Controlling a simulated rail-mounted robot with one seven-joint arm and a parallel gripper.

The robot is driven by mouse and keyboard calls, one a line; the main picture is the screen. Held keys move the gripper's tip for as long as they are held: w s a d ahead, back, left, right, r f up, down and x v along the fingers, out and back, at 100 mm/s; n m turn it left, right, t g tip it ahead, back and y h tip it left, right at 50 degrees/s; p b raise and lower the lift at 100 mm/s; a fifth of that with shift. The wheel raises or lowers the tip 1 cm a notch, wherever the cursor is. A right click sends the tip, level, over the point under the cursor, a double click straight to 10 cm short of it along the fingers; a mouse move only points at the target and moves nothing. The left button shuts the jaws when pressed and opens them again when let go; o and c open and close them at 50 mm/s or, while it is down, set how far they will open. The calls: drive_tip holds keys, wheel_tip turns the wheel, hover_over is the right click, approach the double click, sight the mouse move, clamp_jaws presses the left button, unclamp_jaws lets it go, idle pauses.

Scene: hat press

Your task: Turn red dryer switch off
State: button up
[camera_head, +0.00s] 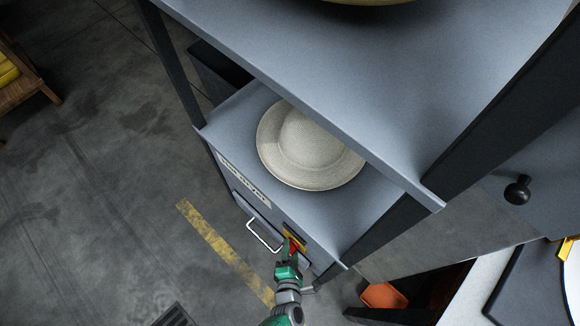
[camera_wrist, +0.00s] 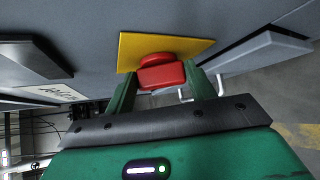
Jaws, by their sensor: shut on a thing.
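The red dryer switch (camera_wrist: 162,74) sits on a yellow plate (camera_wrist: 170,46) on the front panel of the grey dryer cabinet. In the wrist view my gripper (camera_wrist: 160,84) has its two green fingers on either side of the red knob, shut on it. In the head view my green gripper (camera_head: 291,250) reaches up to the panel from below, and its fingers cover most of the switch. A bit of the yellow plate (camera_head: 300,243) shows beside them. The switch's exact turn position is hard to tell.
A drawer with a white handle (camera_head: 264,236) is left of the switch. A pale hat (camera_head: 305,145) lies on the cabinet's shelf under a grey upper shelf (camera_head: 330,75). A dark post stands to the right. An orange box (camera_head: 384,296) is on the floor at lower right.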

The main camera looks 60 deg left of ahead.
drive_tip(key=shift+d+f+m+y, duration=0.1)
drive_tip(key=shift+f+m+y, duration=0.1)
drive_tip(key=shift+m+y, duration=0.3)
idle(0.4)
drive_tip(key=o, duration=1)
drive_tip(key=p+v, duration=0.1)
drive_tip(key=v, duration=0.6)
drive_tip(key=shift+s+d+p, duration=0.25)
drive_tip(key=shift+d+p, duration=0.1)
drive_tip(key=shift+p, duration=0.05)
drive_tip(key=shift+c, duration=0.6)
